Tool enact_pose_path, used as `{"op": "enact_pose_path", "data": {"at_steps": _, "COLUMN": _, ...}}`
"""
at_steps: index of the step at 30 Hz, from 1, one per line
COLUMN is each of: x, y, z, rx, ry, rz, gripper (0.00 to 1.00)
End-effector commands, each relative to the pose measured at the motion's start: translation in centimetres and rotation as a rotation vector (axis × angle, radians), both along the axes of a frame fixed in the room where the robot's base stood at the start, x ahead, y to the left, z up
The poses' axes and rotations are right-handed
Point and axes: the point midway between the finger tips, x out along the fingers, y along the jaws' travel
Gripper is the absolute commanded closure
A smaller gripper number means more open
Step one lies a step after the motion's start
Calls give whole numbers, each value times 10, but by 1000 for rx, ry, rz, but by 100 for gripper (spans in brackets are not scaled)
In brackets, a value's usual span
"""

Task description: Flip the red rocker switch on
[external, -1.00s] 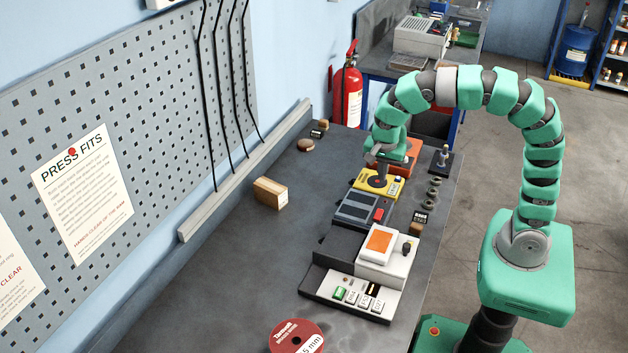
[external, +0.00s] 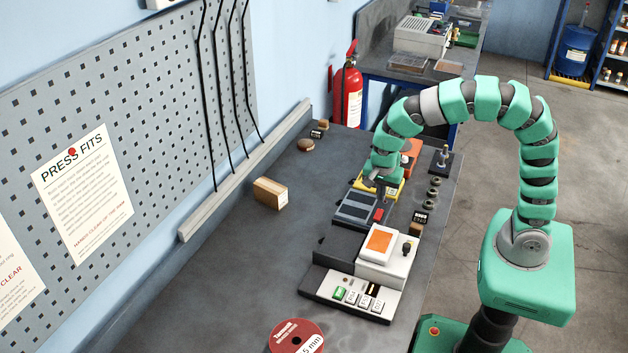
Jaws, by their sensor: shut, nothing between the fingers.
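The red rocker switch (external: 379,214) is a small red block at the right end of a dark grey box with two flat panels (external: 356,206) on the bench. My gripper (external: 381,195) is shut and empty. It points down just behind the red rocker, near the box's far right corner. A small gap seems to show between the fingertips and the rocker, but I cannot tell their height above it. The rocker's tilt is too small to make out.
A yellow device (external: 393,188) lies behind, partly hidden by my arm. A white box with an orange pad (external: 380,241) and a black knob (external: 407,247) stands in front. A wooden block (external: 270,193) is at left. Bench is clear between them.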

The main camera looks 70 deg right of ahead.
Motion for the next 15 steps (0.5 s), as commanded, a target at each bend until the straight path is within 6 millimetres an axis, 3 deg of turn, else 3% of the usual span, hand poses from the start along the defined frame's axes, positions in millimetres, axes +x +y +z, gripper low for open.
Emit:
{"op": "enact_pose_path", "data": {"at_steps": 6, "x": -2, "y": -5, "z": -36, "rx": -1, "ry": 6, "rz": 1, "gripper": 100}}
{"op": "enact_pose_path", "data": {"at_steps": 15, "x": 0, "y": -8, "z": -55, "rx": 0, "ry": 1, "rz": 0, "gripper": 100}}
